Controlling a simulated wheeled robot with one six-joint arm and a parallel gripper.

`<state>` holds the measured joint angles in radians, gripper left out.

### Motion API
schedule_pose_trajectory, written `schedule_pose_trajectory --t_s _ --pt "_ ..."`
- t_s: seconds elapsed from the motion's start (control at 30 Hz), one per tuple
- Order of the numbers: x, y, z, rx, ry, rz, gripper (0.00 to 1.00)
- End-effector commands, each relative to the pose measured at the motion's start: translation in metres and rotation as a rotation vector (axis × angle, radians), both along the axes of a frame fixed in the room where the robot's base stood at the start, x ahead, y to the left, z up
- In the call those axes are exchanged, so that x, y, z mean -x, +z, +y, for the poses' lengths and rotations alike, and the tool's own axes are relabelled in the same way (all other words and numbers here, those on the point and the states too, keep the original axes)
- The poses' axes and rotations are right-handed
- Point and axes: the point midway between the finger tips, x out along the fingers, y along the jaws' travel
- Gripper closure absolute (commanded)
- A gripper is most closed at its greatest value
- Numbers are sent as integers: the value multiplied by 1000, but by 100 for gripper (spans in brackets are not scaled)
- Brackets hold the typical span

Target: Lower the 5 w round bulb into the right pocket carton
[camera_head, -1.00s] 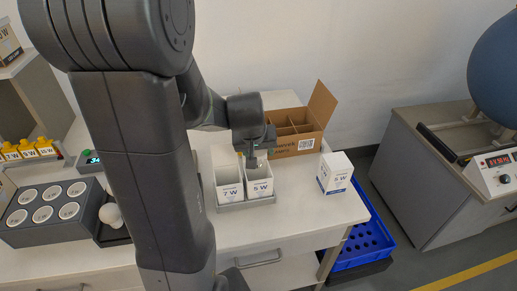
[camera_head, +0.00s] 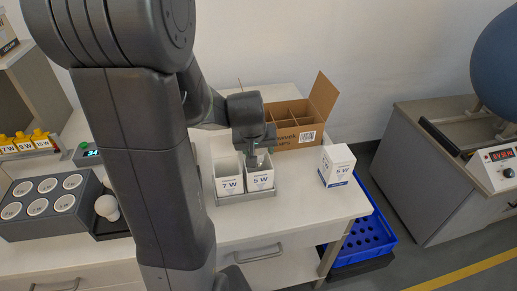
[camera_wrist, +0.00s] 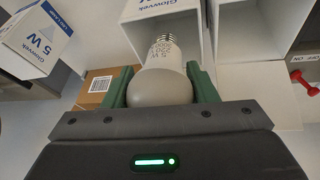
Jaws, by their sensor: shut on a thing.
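My gripper (camera_head: 256,155) is shut on a round bulb (camera_wrist: 160,85) above the 5 W carton. In the wrist view, the green fingers (camera_wrist: 160,88) hold the bulb's white globe from both sides. Its print includes "5 W", and its metal screw base points toward the open carton. The right pocket carton (camera_head: 260,182), a white open box marked 5 W, stands in the grey holder beside the 7 W carton (camera_head: 229,187). The 5 W carton also shows in the wrist view (camera_wrist: 168,14). How far the base is inside the opening is hard to tell.
A closed white 5 W box (camera_head: 338,168) stands to the right. An open brown divided box (camera_head: 297,135) is behind. A grey socket block (camera_head: 45,222) and another bulb (camera_head: 107,207) are at left. A blue crate (camera_head: 368,240) sits below the table's right edge.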

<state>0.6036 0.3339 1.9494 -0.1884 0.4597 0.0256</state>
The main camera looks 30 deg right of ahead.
Motion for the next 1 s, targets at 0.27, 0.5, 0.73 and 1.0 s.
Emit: schedule_pose_trajectory --t_s 0.27,0.5,0.73,1.0 --pt "0 -13 0 0 0 0 44" --pt "0 -12 0 0 0 0 22" --pt "1 -9 1 1 0 -2 22" --pt "9 23 11 2 0 -5 22"
